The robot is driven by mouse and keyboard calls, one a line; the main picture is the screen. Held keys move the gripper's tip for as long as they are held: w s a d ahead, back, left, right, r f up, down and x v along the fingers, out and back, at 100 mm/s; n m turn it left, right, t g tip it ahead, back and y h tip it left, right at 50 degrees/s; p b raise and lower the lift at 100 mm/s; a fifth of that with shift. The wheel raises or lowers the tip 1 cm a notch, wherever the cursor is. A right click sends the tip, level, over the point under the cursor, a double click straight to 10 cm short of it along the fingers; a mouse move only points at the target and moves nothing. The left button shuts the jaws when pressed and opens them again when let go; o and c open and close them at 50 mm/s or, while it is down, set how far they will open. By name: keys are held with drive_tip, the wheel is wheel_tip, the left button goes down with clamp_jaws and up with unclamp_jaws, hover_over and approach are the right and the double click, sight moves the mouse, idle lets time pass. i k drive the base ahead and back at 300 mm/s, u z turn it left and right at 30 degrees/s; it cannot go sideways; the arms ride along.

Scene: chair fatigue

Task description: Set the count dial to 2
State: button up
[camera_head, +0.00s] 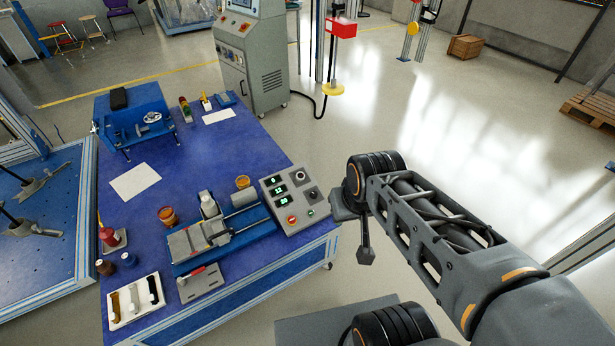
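A grey control box (268,212) with a sloped face sits at the right front corner of the blue worktable (235,150). It carries small lit displays, an upper knob (300,175), a lower knob (312,194), a red button (291,219) and a green button (310,212). The labels and the knob settings are too small to read, so I cannot tell which knob is the count dial. My gripper (366,255) hangs to the right of the box, beyond the table edge and apart from it. Its fingers are seen edge-on and no held thing shows.
A blue vise-like device (135,125) stands at the back. A grey cabinet (250,60) stands behind the table.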

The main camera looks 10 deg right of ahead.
sight(300, 176)
drive_tip(key=i, duration=0.75)
drive_tip(key=u, duration=0.9)
